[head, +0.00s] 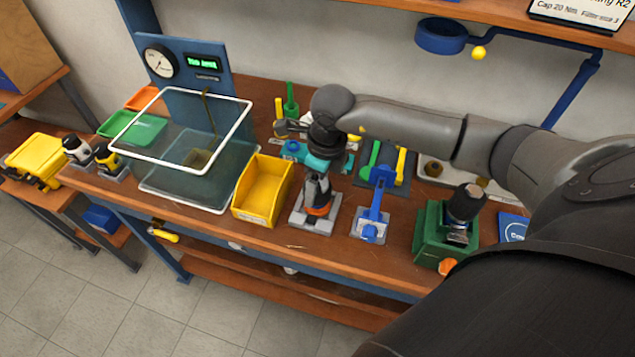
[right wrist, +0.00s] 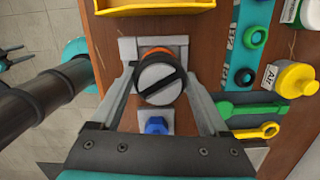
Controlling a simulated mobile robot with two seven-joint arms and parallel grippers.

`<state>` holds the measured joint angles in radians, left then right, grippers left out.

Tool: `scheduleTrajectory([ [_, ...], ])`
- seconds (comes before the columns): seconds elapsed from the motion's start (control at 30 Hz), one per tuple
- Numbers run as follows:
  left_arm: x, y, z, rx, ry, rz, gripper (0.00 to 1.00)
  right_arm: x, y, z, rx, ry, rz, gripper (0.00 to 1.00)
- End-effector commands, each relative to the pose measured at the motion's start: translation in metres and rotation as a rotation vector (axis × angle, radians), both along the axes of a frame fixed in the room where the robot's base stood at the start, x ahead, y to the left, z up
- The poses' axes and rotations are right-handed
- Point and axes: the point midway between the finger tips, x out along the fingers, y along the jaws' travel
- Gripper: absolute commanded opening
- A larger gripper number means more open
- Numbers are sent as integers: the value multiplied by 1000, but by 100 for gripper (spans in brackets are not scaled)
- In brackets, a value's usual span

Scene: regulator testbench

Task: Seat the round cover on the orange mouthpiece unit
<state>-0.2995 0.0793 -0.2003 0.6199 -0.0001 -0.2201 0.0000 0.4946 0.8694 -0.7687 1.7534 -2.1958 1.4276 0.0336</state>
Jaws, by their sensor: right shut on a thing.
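The orange mouthpiece unit (head: 319,210) stands in a grey holder (head: 302,222) near the front edge of the bench. Only an orange edge of it (right wrist: 155,51) shows in the right wrist view. The round cover (right wrist: 160,84), dark-rimmed with a grey face and a black bar across it, is directly over the unit in that view. My right gripper (head: 317,182) points down above the holder, its fingers shut on the cover's two sides. Whether the cover touches or sits fully on the unit is hidden. My left gripper is not in view.
A yellow bin (head: 263,190) stands left of the holder, beside a clear white-rimmed box (head: 190,205). A blue tool on a grey block (head: 370,230) and a green stand (head: 432,240) are to the right. Green and yellow wrenches (right wrist: 250,108) lie close by.

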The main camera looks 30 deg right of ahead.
Motion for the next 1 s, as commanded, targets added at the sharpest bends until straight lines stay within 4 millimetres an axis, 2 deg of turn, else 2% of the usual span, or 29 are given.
scheduleTrajectory([
  [0.6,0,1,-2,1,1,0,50,0,0,0,0,0,0,24],
  [1.0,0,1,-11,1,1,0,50,0,0,-9,1,-1,0,24],
])
